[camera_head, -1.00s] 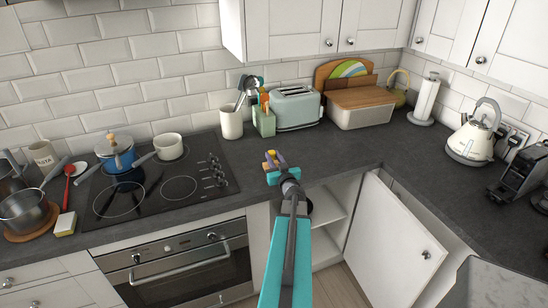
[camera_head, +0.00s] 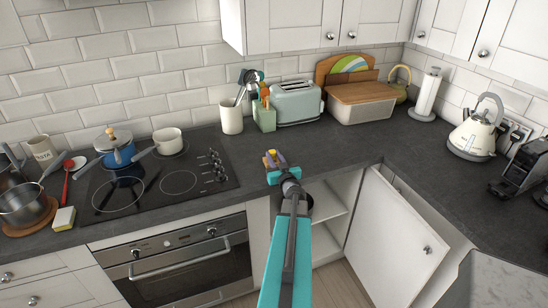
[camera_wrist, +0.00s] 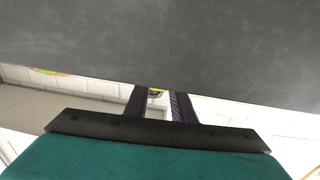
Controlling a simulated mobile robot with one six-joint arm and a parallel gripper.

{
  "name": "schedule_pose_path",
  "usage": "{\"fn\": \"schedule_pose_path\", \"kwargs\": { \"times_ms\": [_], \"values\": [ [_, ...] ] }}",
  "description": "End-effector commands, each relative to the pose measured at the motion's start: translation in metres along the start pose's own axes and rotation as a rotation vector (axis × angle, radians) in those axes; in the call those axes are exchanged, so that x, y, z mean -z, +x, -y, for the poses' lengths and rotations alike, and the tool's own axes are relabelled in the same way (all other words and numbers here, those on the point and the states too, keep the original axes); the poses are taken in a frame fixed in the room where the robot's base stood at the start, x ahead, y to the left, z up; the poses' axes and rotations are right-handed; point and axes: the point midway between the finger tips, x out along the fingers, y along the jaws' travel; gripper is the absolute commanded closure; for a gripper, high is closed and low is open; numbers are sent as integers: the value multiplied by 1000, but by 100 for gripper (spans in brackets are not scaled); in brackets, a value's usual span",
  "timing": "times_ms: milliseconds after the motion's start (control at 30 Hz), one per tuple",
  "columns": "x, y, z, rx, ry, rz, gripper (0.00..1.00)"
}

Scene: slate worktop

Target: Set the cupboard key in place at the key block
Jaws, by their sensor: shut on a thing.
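My gripper (camera_head: 274,159) is over the worktop's front edge, right of the hob, with its dark fingers pointing away from the camera. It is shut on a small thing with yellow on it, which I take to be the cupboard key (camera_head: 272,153). In the wrist view a small yellowish bit of the key (camera_wrist: 157,91) shows between the two dark fingers (camera_wrist: 158,106). The fingers hide most of it, and its shape and tilt cannot be told. I cannot make out the key block apart from the gripper in either view.
The slate worktop (camera_head: 335,153) is clear behind and right of my gripper. The hob (camera_head: 180,182) with pans lies to the left. A utensil pot (camera_head: 231,121), toaster (camera_head: 297,103) and bread bin (camera_head: 361,104) stand behind. A cupboard door (camera_head: 391,245) hangs open below, right.

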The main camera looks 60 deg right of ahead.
Motion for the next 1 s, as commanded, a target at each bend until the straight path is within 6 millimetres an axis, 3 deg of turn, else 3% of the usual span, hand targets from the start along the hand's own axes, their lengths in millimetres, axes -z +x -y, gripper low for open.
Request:
{"fn": "schedule_pose_path", "kwargs": {
  "times_ms": [600, 633, 733, 1000],
  "values": [
    [-4, 0, 0, 0, 1, 0, 99],
    [-4, 0, 0, 0, 1, 0, 72],
    [-4, 0, 0, 0, 1, 0, 55],
    [-4, 0, 0, 0, 0, 0, 55]
  ]
}}
